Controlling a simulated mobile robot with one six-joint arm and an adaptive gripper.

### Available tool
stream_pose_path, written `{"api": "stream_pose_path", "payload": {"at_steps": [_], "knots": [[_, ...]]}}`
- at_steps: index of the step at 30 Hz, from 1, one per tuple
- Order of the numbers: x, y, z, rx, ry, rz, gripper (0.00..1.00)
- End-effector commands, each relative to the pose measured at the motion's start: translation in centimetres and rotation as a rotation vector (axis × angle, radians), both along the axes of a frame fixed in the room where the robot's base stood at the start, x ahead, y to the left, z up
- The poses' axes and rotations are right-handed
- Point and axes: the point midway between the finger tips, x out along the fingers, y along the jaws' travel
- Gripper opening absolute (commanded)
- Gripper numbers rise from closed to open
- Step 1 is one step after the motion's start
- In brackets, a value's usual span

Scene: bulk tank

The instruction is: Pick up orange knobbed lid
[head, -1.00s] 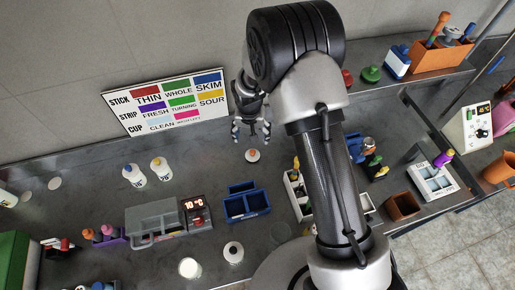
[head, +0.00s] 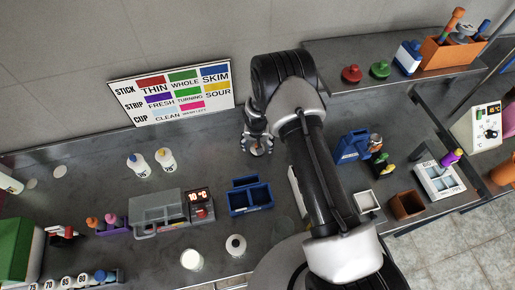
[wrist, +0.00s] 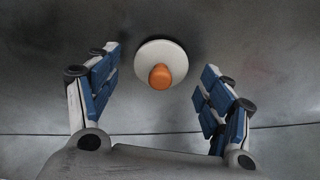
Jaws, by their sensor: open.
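The lid is a white disc with an orange knob (wrist: 160,76). In the wrist view it lies on the grey metal counter, between and a little beyond my fingertips. My gripper (wrist: 161,88) is open, with blue-padded fingers on either side of the lid and clear of it. In the head view my gripper (head: 257,151) is low over the back of the counter, over the lid. The lid is mostly hidden there, with only a small orange and pale spot showing.
A blue divided bin (head: 250,199) stands in front of my gripper. Two white bottles (head: 152,161) stand to the left. A colour chart (head: 172,96) leans on the wall behind. A grey box with a red display (head: 170,212) is front left. The counter around the lid is clear.

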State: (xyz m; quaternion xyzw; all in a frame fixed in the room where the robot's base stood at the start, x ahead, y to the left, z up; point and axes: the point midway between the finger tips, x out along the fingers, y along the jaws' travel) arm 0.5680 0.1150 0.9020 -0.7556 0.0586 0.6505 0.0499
Motion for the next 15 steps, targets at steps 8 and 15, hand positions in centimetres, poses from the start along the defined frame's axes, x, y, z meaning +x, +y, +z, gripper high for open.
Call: {"api": "stream_pose_path", "payload": {"at_steps": [8,15], "knots": [[0.10,-0.03,-0.43,0.000,-0.001,0.000,0.74],[0.09,-0.02,-0.41,0.000,-0.001,0.000,0.58]]}}
